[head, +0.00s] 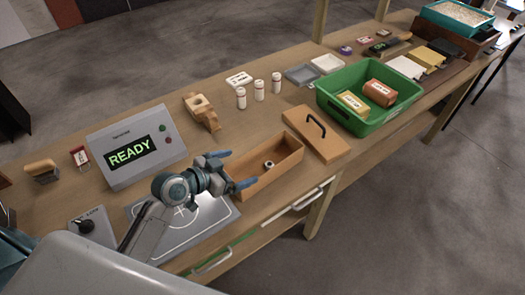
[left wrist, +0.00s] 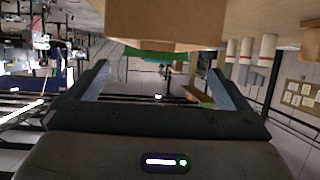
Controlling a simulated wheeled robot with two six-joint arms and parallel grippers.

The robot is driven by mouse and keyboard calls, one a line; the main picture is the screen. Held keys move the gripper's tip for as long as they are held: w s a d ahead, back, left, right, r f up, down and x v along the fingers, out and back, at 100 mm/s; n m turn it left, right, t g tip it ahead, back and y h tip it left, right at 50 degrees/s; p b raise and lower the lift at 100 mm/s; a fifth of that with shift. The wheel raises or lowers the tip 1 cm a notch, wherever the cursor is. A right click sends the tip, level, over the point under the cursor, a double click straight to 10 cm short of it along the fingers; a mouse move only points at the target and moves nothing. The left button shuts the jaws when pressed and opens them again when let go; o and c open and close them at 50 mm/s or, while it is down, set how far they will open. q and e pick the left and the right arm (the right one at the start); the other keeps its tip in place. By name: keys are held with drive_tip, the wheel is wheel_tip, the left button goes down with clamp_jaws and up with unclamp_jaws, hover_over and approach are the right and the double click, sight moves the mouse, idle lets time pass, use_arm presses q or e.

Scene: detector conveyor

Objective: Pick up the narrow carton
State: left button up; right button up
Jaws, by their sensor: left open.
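The green bin (head: 333,113) holds two cartons: a tan one (head: 354,103) with a pale label and a reddish-brown one (head: 380,92) with a pale label. The tan one looks the narrower of the two, but I cannot be sure. My left gripper (head: 235,169) is open and empty, above the table at the left end of the open wooden box, well short of the bin. In the left wrist view its open fingers (left wrist: 158,70) have nothing between them but distant background. My right gripper is not in view.
The open wooden box (head: 285,172) has a small white roll (head: 268,165) inside. A handled wooden lid (head: 316,136) lies between it and the bin. Several white bottles (head: 259,90) stand behind. A READY display box (head: 135,148) and a grey marked plate (head: 190,240) are at left.

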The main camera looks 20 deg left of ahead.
sight(264, 171)
use_arm(q)
drive_tip(key=x, duration=0.1)
drive_tip(key=p+x, duration=0.1)
drive_tip(key=x, duration=0.3)
drive_tip(key=shift+d+r+p, duration=0.25)
drive_tip(key=shift+r+p, duration=0.1)
drive_tip(key=shift+w+f, duration=0.2)
drive_tip(key=shift+w, duration=0.1)
drive_tip(key=w+p, duration=0.1)
drive_tip(key=w+d+p, duration=0.1)
drive_tip(key=shift+d+f+p, duration=0.2)
drive_tip(key=shift+d+p, duration=0.05)
drive_tip(key=shift+p, duration=0.1)
drive_tip(key=shift+x, duration=1.05)
drive_tip(key=shift+w+d+f, duration=0.1)
drive_tip(key=shift+w+f, duration=0.05)
drive_tip(key=shift+f, duration=0.2)
drive_tip(key=shift+c, duration=0.7)
drive_tip(key=c, duration=1)
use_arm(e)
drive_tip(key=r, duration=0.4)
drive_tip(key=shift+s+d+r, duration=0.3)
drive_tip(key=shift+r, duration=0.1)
